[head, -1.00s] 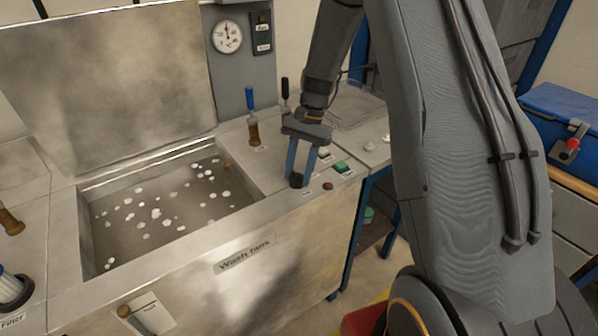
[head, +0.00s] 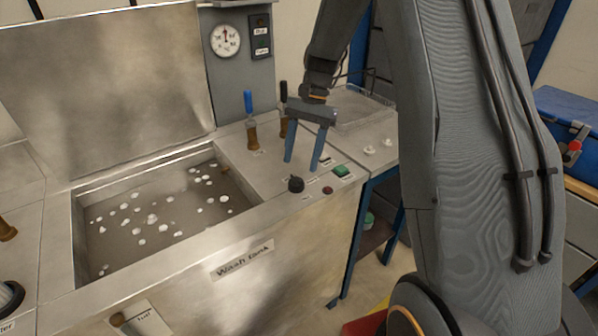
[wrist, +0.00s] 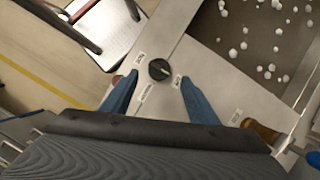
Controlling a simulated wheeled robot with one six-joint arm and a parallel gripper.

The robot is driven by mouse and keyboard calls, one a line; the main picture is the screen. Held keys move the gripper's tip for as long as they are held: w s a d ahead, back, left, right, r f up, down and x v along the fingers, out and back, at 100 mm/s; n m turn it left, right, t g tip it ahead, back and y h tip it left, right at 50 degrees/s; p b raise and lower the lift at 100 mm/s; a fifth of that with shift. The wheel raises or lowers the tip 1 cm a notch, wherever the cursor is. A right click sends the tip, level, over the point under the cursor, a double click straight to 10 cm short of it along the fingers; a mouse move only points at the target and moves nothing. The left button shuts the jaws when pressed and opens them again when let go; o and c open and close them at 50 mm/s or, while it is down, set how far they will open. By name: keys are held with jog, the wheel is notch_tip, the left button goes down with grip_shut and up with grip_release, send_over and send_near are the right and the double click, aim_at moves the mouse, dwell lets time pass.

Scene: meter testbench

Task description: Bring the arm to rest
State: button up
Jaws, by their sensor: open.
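My gripper (head: 303,164) is open and empty, with two blue fingers pointing down above the right-hand panel of the wash tank (head: 300,240). A black knob (head: 296,184) stands on that panel, just below and in front of the fingers in the head view. In the wrist view the knob (wrist: 159,69) shows beyond and between the fingertips (wrist: 155,84), apart from them. My arm reaches in from the upper right.
The open basin (head: 160,215) with pale floating spots lies left of my gripper. A green button (head: 341,170) and a red button (head: 328,190) sit by the knob. A blue-topped handle (head: 250,120) stands behind. A gauge (head: 225,39) is on the rear post.

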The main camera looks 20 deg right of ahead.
jog(key=shift+v, duration=1.05)
